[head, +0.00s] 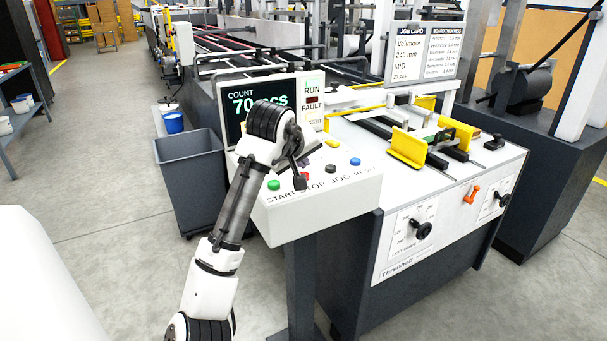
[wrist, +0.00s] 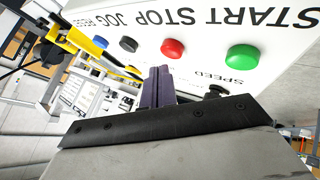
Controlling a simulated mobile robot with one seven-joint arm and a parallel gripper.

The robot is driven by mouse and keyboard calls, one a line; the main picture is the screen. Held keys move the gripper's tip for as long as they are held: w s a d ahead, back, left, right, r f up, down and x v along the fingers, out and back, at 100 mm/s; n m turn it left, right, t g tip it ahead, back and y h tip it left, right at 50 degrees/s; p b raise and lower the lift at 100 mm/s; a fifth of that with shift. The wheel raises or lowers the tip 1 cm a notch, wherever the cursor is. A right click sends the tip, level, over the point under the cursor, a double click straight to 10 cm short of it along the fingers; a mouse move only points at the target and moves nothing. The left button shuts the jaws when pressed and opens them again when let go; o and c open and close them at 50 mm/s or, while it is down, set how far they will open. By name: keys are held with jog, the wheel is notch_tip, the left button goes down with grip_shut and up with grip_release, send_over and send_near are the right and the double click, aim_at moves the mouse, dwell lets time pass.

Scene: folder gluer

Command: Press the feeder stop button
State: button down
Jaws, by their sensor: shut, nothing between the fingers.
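The control panel (head: 322,203) has a row of buttons labelled START, STOP, JOG and RESET. In the wrist view the red STOP button (wrist: 172,48) sits between the green START button (wrist: 243,57) and the black JOG button (wrist: 128,44). In the head view my gripper mostly hides the red button. My gripper (head: 300,183) is over the panel near the STOP label, pointing down. In the wrist view its fingers (wrist: 160,72) are together and empty, with tips just beside the red button. I cannot tell whether they touch the panel.
The blue RESET button (head: 355,162) is at the right end of the row. A display (head: 248,112) reading COUNT 70 pcs stands behind my wrist, beside a RUN/FAULT sign (head: 312,100). The machine table with yellow guides (head: 408,147) is to the right. A grey bin (head: 190,180) stands left.

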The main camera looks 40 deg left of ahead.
jog(key=shift+f, duration=0.4)
jog(key=shift+f, duration=0.5)
dwell(0.5)
jog(key=shift+r, duration=0.1)
jog(key=shift+r+p, duration=0.7)
jog(key=shift+r, duration=0.1)
notch_tip(320, 180, up, 5)
jog(key=p, duration=0.4)
dwell(0.6)
